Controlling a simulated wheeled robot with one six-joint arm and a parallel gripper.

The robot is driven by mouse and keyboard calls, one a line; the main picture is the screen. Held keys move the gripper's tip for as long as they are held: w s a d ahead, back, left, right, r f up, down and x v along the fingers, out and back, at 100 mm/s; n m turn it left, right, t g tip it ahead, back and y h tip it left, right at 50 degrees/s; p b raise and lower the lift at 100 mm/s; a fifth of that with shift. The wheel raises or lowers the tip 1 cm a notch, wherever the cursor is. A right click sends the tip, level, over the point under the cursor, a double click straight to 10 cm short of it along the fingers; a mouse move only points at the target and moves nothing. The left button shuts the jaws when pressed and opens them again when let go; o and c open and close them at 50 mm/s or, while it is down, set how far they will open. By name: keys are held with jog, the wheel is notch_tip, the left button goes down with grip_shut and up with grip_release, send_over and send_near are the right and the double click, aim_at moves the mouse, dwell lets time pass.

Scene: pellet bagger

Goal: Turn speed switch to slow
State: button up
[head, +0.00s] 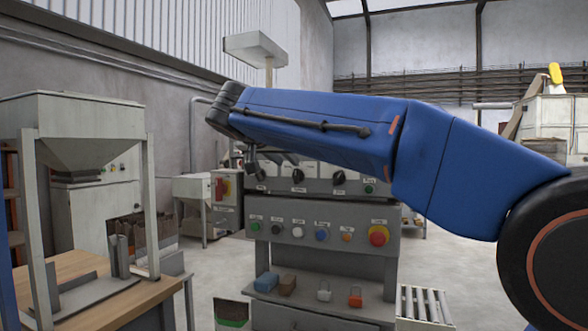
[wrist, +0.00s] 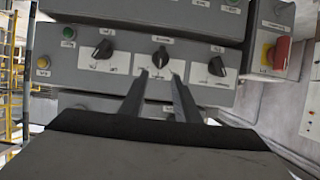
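The control panel (wrist: 128,72) carries three black rotary switches in a row, with white plates. Their labels are too small to read, so I cannot tell which is the speed switch. The middle switch (wrist: 160,57) has its pointer roughly along the finger direction. The other two switches (wrist: 103,48) and (wrist: 216,66) stand tilted. My gripper (wrist: 160,75) is open and empty, its fingertips on either side of and just short of the middle switch; contact is not visible. In the head view, my blue arm hides part of the panel's top and most of my gripper.
Green (wrist: 69,32) and yellow (wrist: 43,62) buttons sit left. In the head view, a lower button row has a red mushroom button (head: 378,235); small blocks and padlocks lie on a shelf below.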

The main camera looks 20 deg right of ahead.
aim_at(295, 168)
jog(key=x, duration=0.7)
jog(key=shift+w+d, duration=0.15)
jog(key=shift+w, duration=0.05)
grip_shut()
